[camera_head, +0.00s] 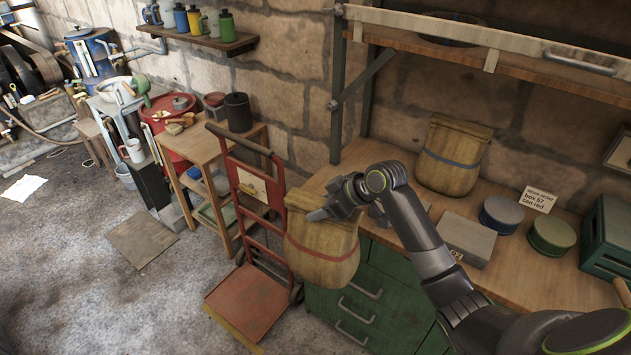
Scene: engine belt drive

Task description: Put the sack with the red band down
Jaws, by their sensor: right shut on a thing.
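A tan sack (322,262) with a thin reddish band hangs from my right gripper (322,212). The gripper is shut on the sack's top edge, and the arm comes in from the right over the workbench. The sack is upright in front of the workbench's left end, beside the red hand truck (250,185). It covers part of the green drawers and the bench edge. I cannot see the sack's underside touching anything. A second tan sack (452,160) with a blue band stands on the workbench against the wall. My left gripper is not in view.
The wooden workbench (560,290) holds a grey box (466,240), a blue round tin (500,214), a green round tin (551,236) and a note card (538,199). The hand truck's red base plate (250,302) is bare. A small wooden table (197,145) stands behind it.

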